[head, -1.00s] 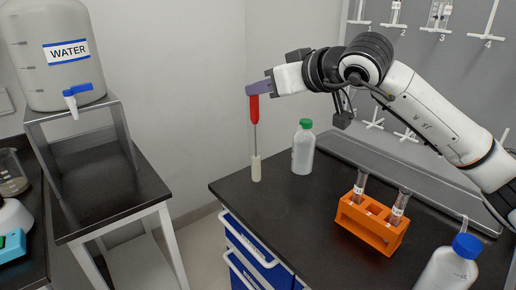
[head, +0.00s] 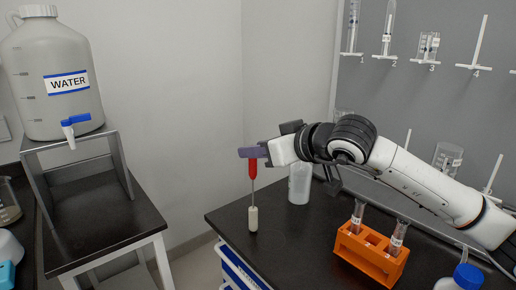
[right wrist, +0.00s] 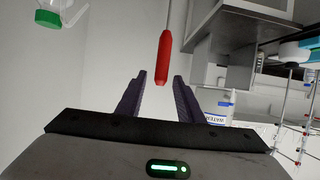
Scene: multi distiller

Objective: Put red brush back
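The red brush (head: 253,168) has a red handle, a thin shaft and a pale bristle end. It hangs nearly upright, bristles down, over the left part of the black bench; I cannot tell whether the bristles touch the bench. My right gripper (head: 254,153) is around the top of the handle, with a purple finger covering its end. My left gripper is not in view.
A green-capped bottle (head: 299,186) stands right of the brush, its cap hidden behind my arm. An orange rack (head: 370,257) with tubes and a blue-capped bottle (head: 462,279) are nearer on the bench. Numbered pegs (head: 474,67) line the back wall. A water jug (head: 55,105) stands left.

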